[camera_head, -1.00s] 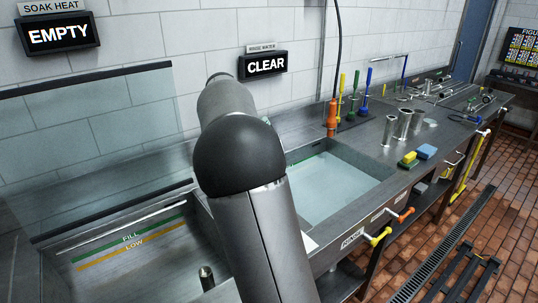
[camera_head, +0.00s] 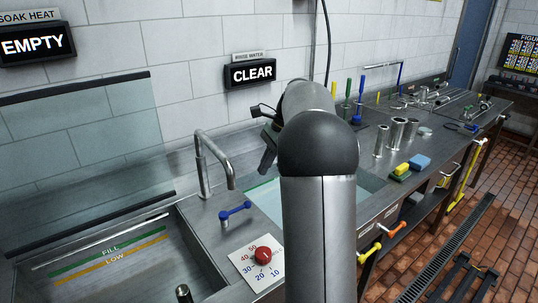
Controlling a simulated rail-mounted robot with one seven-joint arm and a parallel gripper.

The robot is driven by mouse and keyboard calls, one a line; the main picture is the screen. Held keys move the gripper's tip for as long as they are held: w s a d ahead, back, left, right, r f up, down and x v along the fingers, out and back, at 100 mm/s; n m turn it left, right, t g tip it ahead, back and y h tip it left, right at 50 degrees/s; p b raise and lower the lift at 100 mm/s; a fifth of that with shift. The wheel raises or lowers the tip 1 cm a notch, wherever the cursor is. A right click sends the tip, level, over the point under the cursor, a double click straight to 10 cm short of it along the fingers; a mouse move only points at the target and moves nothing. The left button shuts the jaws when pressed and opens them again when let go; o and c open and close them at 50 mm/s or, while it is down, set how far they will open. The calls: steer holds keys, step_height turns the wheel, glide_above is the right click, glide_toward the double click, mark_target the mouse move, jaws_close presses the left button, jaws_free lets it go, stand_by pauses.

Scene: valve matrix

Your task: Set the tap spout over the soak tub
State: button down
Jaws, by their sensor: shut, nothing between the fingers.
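The soak tub (camera_head: 105,285) is the steel basin at lower left, with green FILL and yellow LOW lines on its back wall. Its floor looks bare. The tap spout (camera_head: 215,155) is a grey curved pipe on the deck between the tub and the water-filled rinse sink (camera_head: 262,198). Its outlet hangs toward the viewer, apparently above this deck rather than over the tub. A blue lever (camera_head: 235,211) stands in front of it. My gripper (camera_head: 266,163) is shut and empty, right of the spout and apart from it, above the sink's back edge. My arm hides part of it.
A dial with a red knob (camera_head: 262,256) lies on the front deck. A clear splash panel (camera_head: 80,130) stands behind the tub. Signs read EMPTY (camera_head: 33,44) and CLEAR (camera_head: 252,74). Steel cylinders (camera_head: 397,134) and sponges (camera_head: 410,167) stand on the right counter.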

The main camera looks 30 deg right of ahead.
steer(key=w+a+f+p, duration=0.1)
steer(key=a+f, duration=0.2)
steer(key=a, duration=0.2)
steer(key=shift+a+f, duration=0.15)
steer(key=shift+a, duration=0.25)
